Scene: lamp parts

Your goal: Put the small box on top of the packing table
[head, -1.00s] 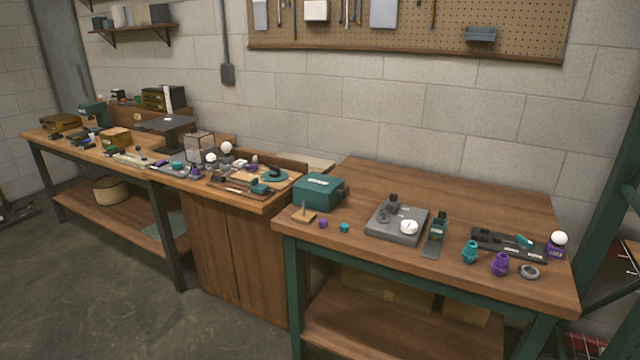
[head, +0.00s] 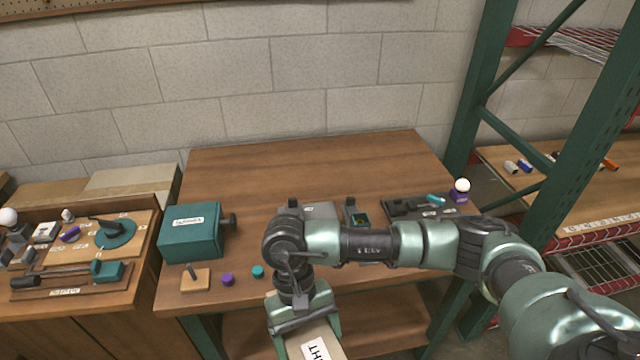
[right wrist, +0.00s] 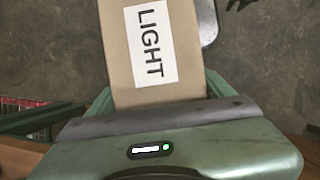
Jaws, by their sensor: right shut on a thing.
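The small box (head: 322,346) is tan cardboard with a white label reading LIGHT. It shows at the bottom edge of the head view, partly cut off, and in the right wrist view (right wrist: 188,88). My right gripper (head: 308,336) is shut on it, one finger on each side, and points downward. The gripper also shows in the right wrist view (right wrist: 158,98). The box is in front of the near edge of a wooden table with green legs (head: 300,165), apart from its top. No sign on the table names it as the packing table. My left gripper is out of view.
The table's back half is bare. A teal machine (head: 190,235), a wooden piece with a peg (head: 196,280), and purple (head: 228,280) and teal (head: 258,271) caps stand at left. A dark tray (head: 410,208) and purple-based bulb (head: 461,190) are at right. A green rack post (head: 478,90) rises beyond.

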